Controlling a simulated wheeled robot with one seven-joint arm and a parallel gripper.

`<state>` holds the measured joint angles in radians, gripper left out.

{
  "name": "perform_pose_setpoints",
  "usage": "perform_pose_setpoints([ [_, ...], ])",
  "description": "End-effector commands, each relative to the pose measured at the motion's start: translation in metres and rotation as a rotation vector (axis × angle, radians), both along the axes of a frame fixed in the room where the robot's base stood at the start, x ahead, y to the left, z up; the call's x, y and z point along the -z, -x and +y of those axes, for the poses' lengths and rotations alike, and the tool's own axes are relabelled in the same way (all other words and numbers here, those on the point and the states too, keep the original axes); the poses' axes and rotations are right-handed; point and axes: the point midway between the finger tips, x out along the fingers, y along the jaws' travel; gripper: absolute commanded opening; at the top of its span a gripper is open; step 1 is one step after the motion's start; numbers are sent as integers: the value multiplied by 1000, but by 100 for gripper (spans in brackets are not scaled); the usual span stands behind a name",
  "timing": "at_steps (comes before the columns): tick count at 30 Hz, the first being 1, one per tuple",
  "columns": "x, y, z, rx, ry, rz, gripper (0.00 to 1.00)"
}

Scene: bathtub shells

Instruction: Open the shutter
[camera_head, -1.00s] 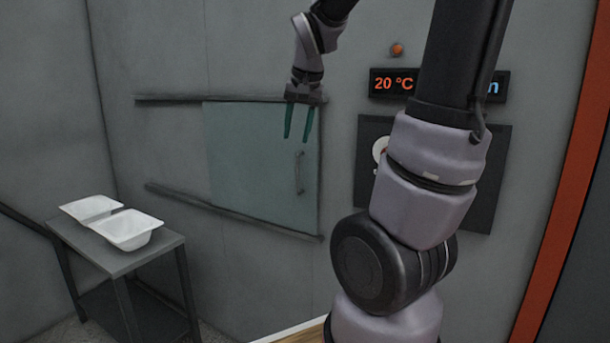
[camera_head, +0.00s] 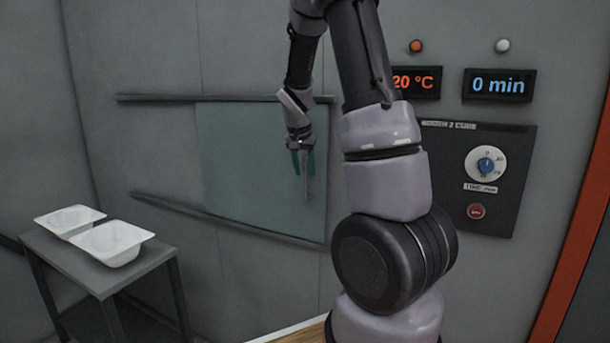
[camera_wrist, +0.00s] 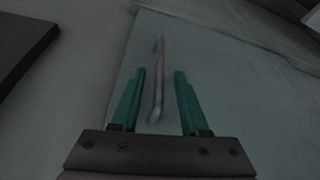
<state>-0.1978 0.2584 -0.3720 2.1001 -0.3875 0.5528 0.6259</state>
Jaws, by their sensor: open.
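The shutter (camera_head: 245,165) is a teal-grey panel between two dark horizontal rails on the grey wall. It sits at the right end of the rails. Its vertical bar handle (camera_head: 306,190) is near its right edge, partly hidden by my gripper (camera_head: 303,164). In the wrist view the handle (camera_wrist: 158,80) stands between the two open green fingers of my gripper (camera_wrist: 159,83), with a gap on each side. The fingers point down in the head view. I cannot tell whether they reach the handle in depth. The shutter (camera_wrist: 225,85) also fills the right of the wrist view.
The upper rail (camera_head: 155,97) and lower rail (camera_head: 165,203) run left past the shutter over bare wall. A table (camera_head: 110,275) with two white trays (camera_head: 110,243) stands at lower left. A control panel (camera_head: 480,180) with a dial is on the right.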

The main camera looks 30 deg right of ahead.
Motion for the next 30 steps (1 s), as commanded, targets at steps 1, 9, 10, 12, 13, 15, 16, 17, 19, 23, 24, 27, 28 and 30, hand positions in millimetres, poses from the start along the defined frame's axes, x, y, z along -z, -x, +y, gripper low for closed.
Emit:
perform_pose_setpoints([
  [1,7,-2,-2,1,1,3,45],
  [9,22,-7,-6,0,-1,-1,45],
  [10,22,-7,-6,0,-1,-1,45],
  [12,22,-7,-6,0,-1,-1,45],
  [13,22,-7,-6,0,-1,-1,45],
  [15,22,-7,-6,0,-1,-1,45],
  [16,22,-7,-6,0,-1,-1,41],
  [17,22,-7,-6,0,-1,-1,29],
  [19,22,-7,-6,0,-1,-1,3],
  [23,22,-7,-6,-1,0,0,0],
  [24,22,-7,-6,0,-1,-1,0],
  [27,22,-7,-6,0,-1,-1,0],
  [28,22,-7,-6,0,-1,-1,0],
  [30,21,-7,-6,0,-1,-1,0],
])
